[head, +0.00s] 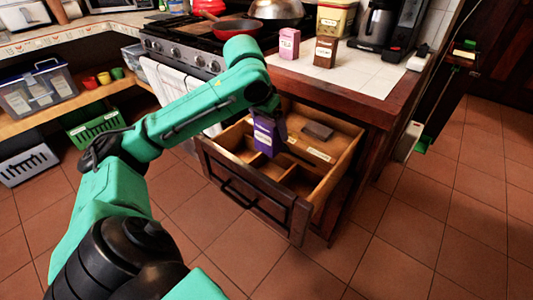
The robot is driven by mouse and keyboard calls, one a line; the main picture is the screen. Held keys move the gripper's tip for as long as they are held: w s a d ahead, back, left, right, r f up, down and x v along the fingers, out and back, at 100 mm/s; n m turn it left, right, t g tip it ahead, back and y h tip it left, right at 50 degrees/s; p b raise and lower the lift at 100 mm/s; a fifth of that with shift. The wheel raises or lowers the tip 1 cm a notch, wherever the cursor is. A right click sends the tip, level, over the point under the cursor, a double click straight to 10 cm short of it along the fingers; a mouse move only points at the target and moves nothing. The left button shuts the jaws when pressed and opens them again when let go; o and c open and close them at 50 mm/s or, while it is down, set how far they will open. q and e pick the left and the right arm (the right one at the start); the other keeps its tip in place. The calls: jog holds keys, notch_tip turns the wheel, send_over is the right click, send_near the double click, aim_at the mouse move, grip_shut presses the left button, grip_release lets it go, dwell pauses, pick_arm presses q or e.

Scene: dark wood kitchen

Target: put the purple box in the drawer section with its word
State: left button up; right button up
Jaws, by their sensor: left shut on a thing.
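A purple box (265,136) with a pale label hangs in my left gripper (268,112), over the open drawer (350,158). My left gripper is shut on its top. The wooden drawer has several sections split by dividers, with small pale labels whose words are too small to read for sure. The box hides part of the drawer's left and middle sections. I cannot tell whether its bottom touches the drawer. My right gripper is not in view.
A dark flat item (317,130) lies in the drawer's back section. A pink box (289,43) and a brown box (326,51) stand on the tiled counter (370,70) above. The stove (190,40) is at left. The floor in front is clear.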

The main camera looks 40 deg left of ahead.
pick_arm(q)
jog(key=f+b, duration=0.4)
jog(key=f, duration=0.8)
jog(key=shift+s+f, duration=0.15)
jog(key=shift+s, duration=0.05)
jog(key=shift+f, duration=0.2)
jog(key=shift+r, duration=0.1)
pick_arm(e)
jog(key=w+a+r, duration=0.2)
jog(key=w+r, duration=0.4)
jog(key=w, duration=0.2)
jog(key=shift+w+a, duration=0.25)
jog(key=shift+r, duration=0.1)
pick_arm(q)
jog(key=o, duration=1.2)
jog(key=shift+c, duration=0.2)
